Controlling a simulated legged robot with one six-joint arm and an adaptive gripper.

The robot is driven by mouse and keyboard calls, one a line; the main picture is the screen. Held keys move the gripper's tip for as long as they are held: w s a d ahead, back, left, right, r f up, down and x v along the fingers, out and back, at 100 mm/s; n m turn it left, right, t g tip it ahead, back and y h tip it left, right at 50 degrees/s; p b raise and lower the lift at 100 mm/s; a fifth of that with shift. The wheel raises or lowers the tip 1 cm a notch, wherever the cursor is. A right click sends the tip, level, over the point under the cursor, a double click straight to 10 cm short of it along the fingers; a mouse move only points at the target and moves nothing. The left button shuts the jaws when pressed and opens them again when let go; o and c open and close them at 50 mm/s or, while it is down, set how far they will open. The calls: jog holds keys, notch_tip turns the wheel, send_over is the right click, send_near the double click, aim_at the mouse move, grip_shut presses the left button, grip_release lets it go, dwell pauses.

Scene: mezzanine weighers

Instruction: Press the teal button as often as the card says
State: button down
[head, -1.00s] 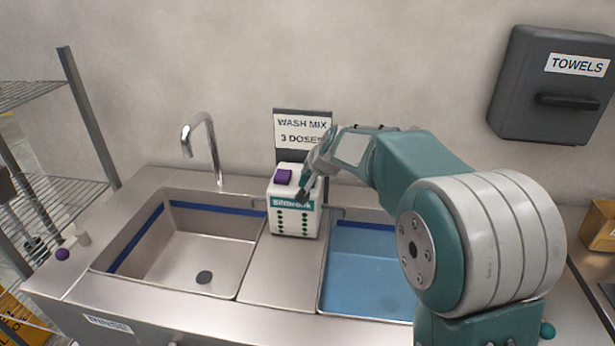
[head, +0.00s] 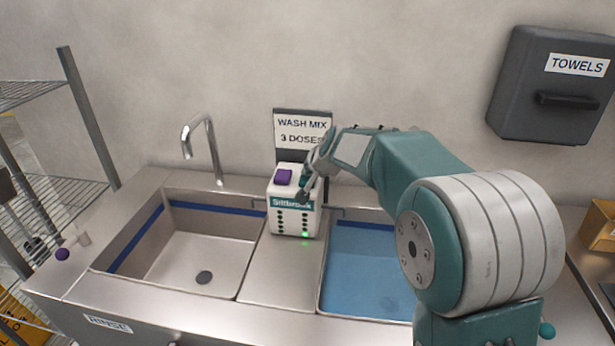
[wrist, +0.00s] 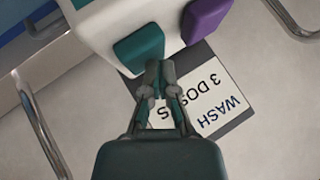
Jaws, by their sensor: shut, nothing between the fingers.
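The white dispenser (head: 284,221) stands on the steel strip between two sinks. Its top has a purple button (head: 283,176) and a teal button (wrist: 136,46); the teal one is hidden by my gripper in the head view. One green light glows at the lower right of the dispenser's front dots. The card (head: 302,131) behind it reads "WASH MIX 3 DOSES". My gripper (wrist: 160,66) is shut and empty, with its tips at the teal button's edge in the wrist view. I cannot tell whether they touch it or press it down. The purple button (wrist: 207,20) is beside it.
A faucet (head: 209,145) rises behind the empty left sink (head: 190,255). The right sink (head: 362,275) holds blue water. A wire shelf (head: 60,205) stands at left, a towel dispenser (head: 550,85) hangs at upper right. A cardboard box (head: 598,228) sits at the right edge.

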jog(key=shift+r, duration=0.75)
jog(key=shift+r, duration=2.55)
notch_tip(320, 180, up, 4)
jog(key=shift+f, duration=0.2)
jog(key=shift+f, duration=4.45)
